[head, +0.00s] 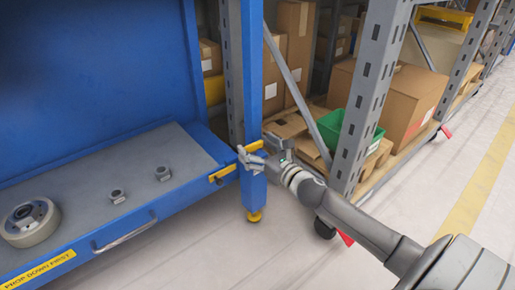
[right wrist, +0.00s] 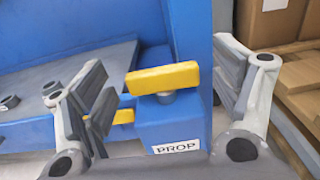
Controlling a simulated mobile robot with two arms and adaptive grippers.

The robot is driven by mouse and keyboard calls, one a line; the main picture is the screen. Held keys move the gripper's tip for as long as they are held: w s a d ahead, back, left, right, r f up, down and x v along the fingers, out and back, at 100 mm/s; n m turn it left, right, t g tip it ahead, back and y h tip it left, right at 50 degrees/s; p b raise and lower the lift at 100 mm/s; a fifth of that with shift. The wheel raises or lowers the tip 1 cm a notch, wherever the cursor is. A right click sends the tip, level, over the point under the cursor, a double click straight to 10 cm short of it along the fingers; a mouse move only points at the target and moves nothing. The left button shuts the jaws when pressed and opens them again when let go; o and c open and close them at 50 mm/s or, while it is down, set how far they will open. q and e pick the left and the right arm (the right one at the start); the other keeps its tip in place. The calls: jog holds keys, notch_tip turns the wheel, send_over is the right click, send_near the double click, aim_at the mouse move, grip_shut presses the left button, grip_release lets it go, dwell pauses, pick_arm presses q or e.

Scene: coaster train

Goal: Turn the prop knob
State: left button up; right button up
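The prop knob (right wrist: 163,79) is a yellow bar on a short grey stem, set on top of a blue block with a white PROP label (right wrist: 176,147). It also shows as a small yellow piece (head: 254,146) on the blue corner post in the head view, partly hidden by my gripper. My right gripper (head: 250,158) is at this post. In the right wrist view its fingers (right wrist: 168,98) are spread wide, with the yellow bar seen between them and a gap on each side. Contact cannot be made out. My left gripper is not in view.
A grey rack with cardboard boxes (head: 412,104) and a green bin (head: 340,133) stands close behind my right arm.

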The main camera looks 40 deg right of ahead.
jog(key=c, duration=1)
jog(key=shift+o, duration=0.2)
jog(key=shift+a+m+h+p, duration=0.1)
jog(key=shift+m+h+p, duration=0.2)
jog(key=shift+h, duration=0.2)
